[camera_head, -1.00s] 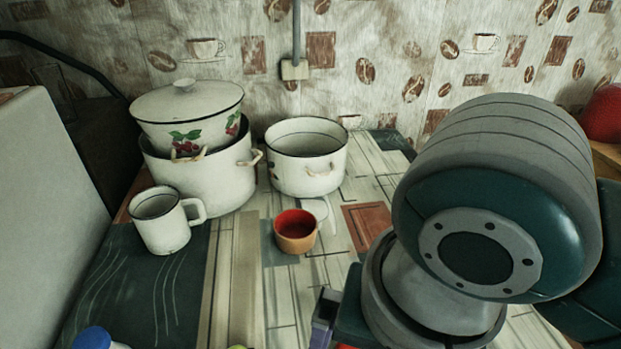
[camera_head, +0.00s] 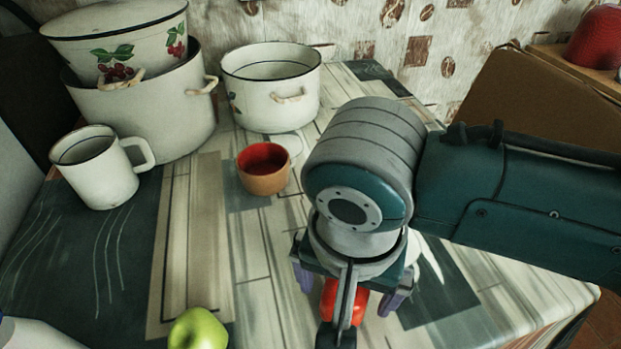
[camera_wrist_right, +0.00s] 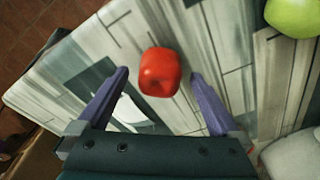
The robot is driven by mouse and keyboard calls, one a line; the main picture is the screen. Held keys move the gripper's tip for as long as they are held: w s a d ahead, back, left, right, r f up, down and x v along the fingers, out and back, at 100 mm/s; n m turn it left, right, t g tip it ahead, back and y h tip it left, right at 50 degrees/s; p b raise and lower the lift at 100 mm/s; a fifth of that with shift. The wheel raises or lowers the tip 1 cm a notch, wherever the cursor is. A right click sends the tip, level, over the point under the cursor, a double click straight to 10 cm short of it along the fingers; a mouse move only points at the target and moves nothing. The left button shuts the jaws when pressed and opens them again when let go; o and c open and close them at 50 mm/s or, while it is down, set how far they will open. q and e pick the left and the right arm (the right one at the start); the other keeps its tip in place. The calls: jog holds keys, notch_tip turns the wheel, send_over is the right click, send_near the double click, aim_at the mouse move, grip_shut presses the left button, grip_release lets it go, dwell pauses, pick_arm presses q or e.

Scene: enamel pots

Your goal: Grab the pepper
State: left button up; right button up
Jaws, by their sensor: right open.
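The red pepper (camera_head: 345,302) lies on the table, partly hidden behind my right gripper and wrist in the head view. In the wrist view the whole pepper (camera_wrist_right: 160,72) shows in the gap between the purple fingertips, at or just beyond them. My right gripper (camera_head: 348,288) points down over it. Its fingers (camera_wrist_right: 160,76) are spread wide and neither visibly touches the pepper. My left gripper is not in view.
A green apple (camera_head: 198,330) lies left of the pepper. A brown cup with red inside (camera_head: 264,182), a white mug (camera_head: 98,178) and enamel pots (camera_head: 272,100) stand farther back. A white item (camera_head: 430,262) sits right of the gripper. The table's right edge is near.

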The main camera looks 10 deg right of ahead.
jog(key=shift+d+f, duration=0.1)
jog(key=shift+f, duration=0.5)
jog(key=shift+w, duration=0.1)
jog(key=shift+r, duration=0.1)
jog(key=c, duration=1.5)
